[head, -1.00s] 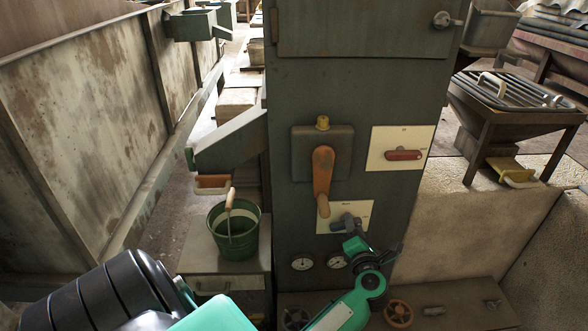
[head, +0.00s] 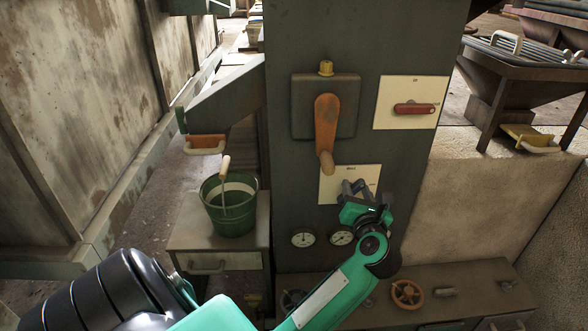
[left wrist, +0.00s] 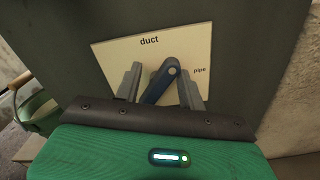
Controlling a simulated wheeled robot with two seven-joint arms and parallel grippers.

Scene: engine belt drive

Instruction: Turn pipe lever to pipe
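The pipe lever is a short dark blue-grey handle with a round end (left wrist: 172,68), in front of a cream plate (left wrist: 107,58) marked "duct" at the top and "pipe" at the right. In the left wrist view it leans, its round end up and to the right. My left gripper (left wrist: 160,88) is open, one grey finger on each side of the lever, with gaps showing. In the head view my left gripper (head: 357,190) is at the cream plate (head: 330,186) and largely covers the lever. My right gripper is not in view.
An orange lever (head: 326,125) hangs just above the plate, close to my gripper. A red switch (head: 414,109) is at the upper right. Two gauges (head: 303,238) and an orange handwheel (head: 407,293) are below. A green bucket (head: 232,206) stands at the left.

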